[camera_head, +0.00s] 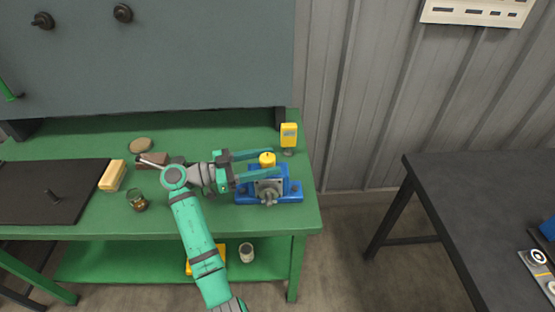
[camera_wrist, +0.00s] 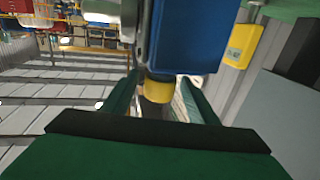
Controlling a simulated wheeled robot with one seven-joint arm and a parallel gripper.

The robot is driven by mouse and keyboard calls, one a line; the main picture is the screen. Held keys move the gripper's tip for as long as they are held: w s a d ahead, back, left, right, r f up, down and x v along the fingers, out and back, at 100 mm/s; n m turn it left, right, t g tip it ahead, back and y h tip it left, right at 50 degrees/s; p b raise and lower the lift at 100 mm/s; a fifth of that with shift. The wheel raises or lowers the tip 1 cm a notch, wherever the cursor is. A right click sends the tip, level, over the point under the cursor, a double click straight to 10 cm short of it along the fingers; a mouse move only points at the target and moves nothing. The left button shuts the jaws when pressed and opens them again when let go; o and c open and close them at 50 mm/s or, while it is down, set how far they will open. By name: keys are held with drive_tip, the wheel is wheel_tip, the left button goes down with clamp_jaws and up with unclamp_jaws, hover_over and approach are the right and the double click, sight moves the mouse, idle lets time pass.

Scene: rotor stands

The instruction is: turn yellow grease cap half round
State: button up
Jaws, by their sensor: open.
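The yellow grease cap (camera_head: 267,158) sits on top of a blue bearing stand (camera_head: 292,190) near the right end of the green bench. In the wrist view the cap (camera_wrist: 158,88) shows between my two green fingers, beside the blue body (camera_wrist: 190,35). My gripper (camera_head: 276,162) is open and level, reaching in from the left. One finger passes on the far side of the cap and one on the near side. I see gaps between the fingers and the cap, and cannot tell of any contact.
A yellow handheld device (camera_head: 289,134) stands just behind the stand. A dark table (camera_head: 470,200) stands apart at right.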

drive_tip(key=v, duration=0.6)
drive_tip(key=shift+a, duration=0.15)
drive_tip(key=shift+s, duration=0.1)
